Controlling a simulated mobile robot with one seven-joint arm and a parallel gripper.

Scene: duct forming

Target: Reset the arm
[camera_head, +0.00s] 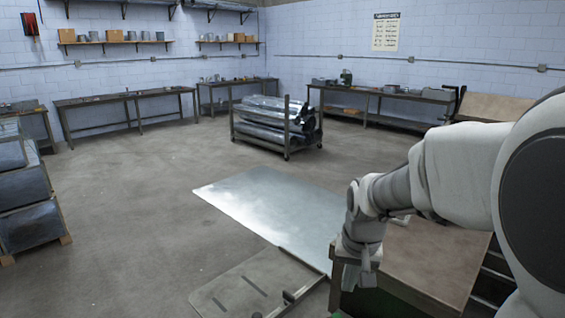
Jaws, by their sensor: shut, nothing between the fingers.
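My white and grey arm comes in from the right edge of the head view. My gripper (362,277) hangs at its end, pointing down beside the near left corner of a brown-topped workbench (440,262). The gripper is small in the picture; its fingers look closed and hold nothing. Part of the bench is hidden behind the arm.
A flat metal sheet (275,205) lies left of the bench, with a grey panel with slots (245,290) in front of it. A cart with shiny duct pieces (275,128) stands behind. Stacked metal boxes (28,190) stand at left. Open floor lies between.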

